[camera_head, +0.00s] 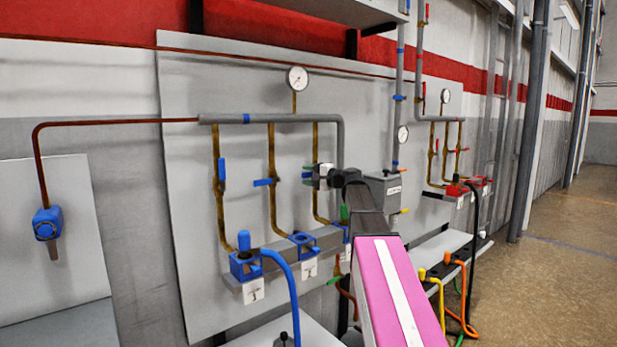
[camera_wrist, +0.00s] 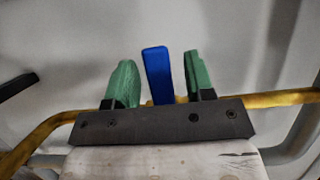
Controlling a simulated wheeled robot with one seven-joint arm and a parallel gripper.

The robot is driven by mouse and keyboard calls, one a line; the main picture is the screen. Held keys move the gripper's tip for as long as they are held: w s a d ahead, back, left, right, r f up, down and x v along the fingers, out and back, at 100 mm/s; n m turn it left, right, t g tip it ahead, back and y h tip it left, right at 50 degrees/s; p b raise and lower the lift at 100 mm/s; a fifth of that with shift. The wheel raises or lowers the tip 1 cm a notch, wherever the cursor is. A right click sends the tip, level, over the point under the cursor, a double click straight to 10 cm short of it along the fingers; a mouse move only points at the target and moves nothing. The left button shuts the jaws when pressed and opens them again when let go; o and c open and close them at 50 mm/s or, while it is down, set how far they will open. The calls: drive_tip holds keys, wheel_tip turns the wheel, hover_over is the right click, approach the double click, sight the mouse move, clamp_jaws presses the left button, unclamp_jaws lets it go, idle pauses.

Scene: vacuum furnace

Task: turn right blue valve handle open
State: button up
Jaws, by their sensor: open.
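The right blue valve handle (camera_head: 307,174) is on the rightmost of three brass pipes on the main panel, partly hidden by my gripper. In the wrist view the blue handle (camera_wrist: 156,75) stands upright between my two green fingers. My gripper (camera_wrist: 160,78) is open around it, with a visible gap on each side. In the head view my gripper (camera_head: 315,175) is at the right pipe, and its fingers are hard to make out. The middle blue handle (camera_head: 262,182) lies about horizontal. The left blue handle (camera_head: 222,170) is upright along its pipe.
A grey manifold pipe (camera_head: 270,118) with a round gauge (camera_head: 297,78) runs above the handles. Below is a ledge with blue fittings (camera_head: 245,262) and a blue hose (camera_head: 290,285). A grey box (camera_head: 385,190) is right of my arm. Open floor (camera_head: 570,240) lies far right.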

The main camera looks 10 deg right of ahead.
clamp_jaws()
drive_tip(key=shift+r+m, duration=0.15)
drive_tip(key=shift+m, duration=0.15)
drive_tip(key=m, duration=0.1)
drive_tip(key=r+m+t, duration=0.1)
drive_tip(key=shift+d+r+m+y, duration=0.1)
drive_tip(key=shift+r+m+y, duration=0.2)
drive_tip(key=shift+y, duration=0.1)
drive_tip(key=m, duration=0.2)
drive_tip(key=r+m+t, duration=0.1)
drive_tip(key=shift+w+d+r, duration=0.1)
drive_tip(key=shift+w+d, duration=0.1)
drive_tip(key=shift+d, duration=0.05)
drive_tip(key=shift+w+d+r+m+t, duration=0.15)
drive_tip(key=shift+d+r+m+t, duration=0.25)
drive_tip(key=shift+m, duration=0.55)
drive_tip(key=shift+w+d+r+m+t, duration=0.1)
drive_tip(key=shift+r+m+t, duration=0.15)
drive_tip(key=shift+m+t, duration=0.5)
drive_tip(key=shift+w+d+r+m+t, duration=0.15)
drive_tip(key=shift+d+r+m+t, duration=0.15)
drive_tip(key=shift+m, duration=0.8)
